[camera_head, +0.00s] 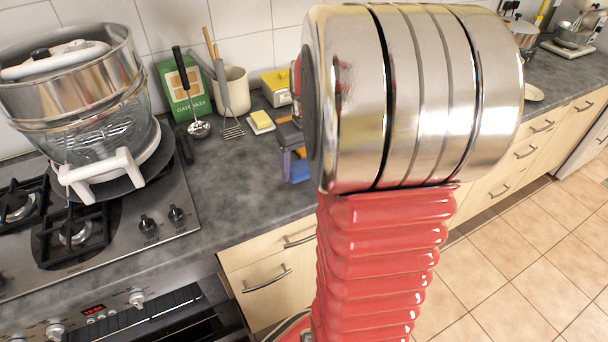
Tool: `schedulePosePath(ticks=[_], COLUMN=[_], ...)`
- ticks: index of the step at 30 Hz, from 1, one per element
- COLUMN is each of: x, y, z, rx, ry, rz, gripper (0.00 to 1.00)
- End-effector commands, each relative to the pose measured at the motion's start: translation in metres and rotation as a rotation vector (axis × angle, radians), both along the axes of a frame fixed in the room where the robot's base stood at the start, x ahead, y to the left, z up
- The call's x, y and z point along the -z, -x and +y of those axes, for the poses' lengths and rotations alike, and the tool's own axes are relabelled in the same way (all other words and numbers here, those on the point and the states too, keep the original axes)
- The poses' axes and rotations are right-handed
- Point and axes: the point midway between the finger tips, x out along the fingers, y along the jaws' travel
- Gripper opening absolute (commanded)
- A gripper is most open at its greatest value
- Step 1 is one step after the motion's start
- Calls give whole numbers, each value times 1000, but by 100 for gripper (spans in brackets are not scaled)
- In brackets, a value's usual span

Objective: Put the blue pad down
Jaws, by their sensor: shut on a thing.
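A blue item (297,167) with dark grey and orange parts shows at the left edge of the arm, by the front of the worktop. No other blue pad is in sight.
The grey worktop (235,180) has a bare stretch right of the gas hob (150,225). A glass steamer (85,110) stands on the hob. Along the wall are a green oatcakes box (180,90), a utensil crock (232,92), butter (261,119) and a yellow box (277,88).

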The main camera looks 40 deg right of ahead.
Motion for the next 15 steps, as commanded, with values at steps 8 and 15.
schedulePosePath(ticks=[8,15], x=[21,38], y=[1,0], z=[0,0], rx=[1,2], ry=[-2,-1], rz=[3,1], gripper=[42,42])
